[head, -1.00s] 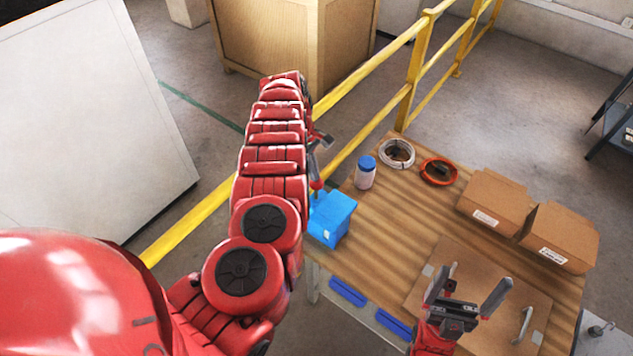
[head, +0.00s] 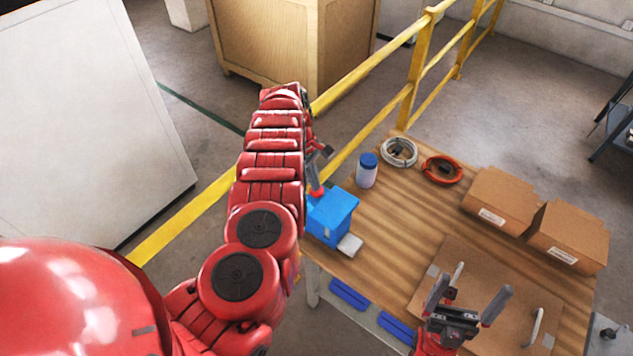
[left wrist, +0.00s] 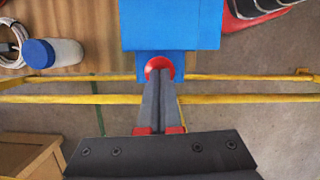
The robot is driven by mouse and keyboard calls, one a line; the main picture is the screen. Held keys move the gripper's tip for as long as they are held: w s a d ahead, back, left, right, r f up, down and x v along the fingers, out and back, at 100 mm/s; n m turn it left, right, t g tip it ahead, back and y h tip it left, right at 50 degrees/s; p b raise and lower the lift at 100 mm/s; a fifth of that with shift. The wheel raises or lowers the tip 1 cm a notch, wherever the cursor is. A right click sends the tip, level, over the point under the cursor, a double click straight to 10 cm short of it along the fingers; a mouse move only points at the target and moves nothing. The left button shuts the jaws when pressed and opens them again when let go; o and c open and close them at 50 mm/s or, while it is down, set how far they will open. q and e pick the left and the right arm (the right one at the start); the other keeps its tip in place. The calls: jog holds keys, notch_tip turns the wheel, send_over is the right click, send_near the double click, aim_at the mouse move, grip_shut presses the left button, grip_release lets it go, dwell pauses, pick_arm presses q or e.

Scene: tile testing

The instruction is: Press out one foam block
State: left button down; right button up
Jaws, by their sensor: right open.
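A blue dispenser box (head: 334,212) stands on the near left corner of the wooden table. A pale grey-white foam block (head: 349,246) sits at its front lower side, on the table. A round red button (left wrist: 159,68) is on the dispenser's side in the left wrist view. My left gripper (left wrist: 160,78) is shut with nothing between its fingers, and its tips meet the red button. In the head view my left arm partly hides this gripper (head: 315,180). My right gripper (head: 467,297) is open and empty above a brown board at the table's front.
Two cardboard boxes (head: 503,201) stand at the right. A yellow railing (head: 408,95) runs beyond the table.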

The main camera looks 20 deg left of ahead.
pick_arm(q)
jog(key=a+p+v, duration=0.1)
jog(key=p+v, duration=0.1)
jog(key=v, duration=0.7)
jog(key=a+p+v, duration=0.1)
jog(key=p+v, duration=0.2)
jog(key=v, duration=0.7)
jog(key=shift+w+a+f, duration=0.25)
jog(key=shift+w+a, duration=0.1)
jog(key=shift+a, duration=0.05)
dwell(1.1)
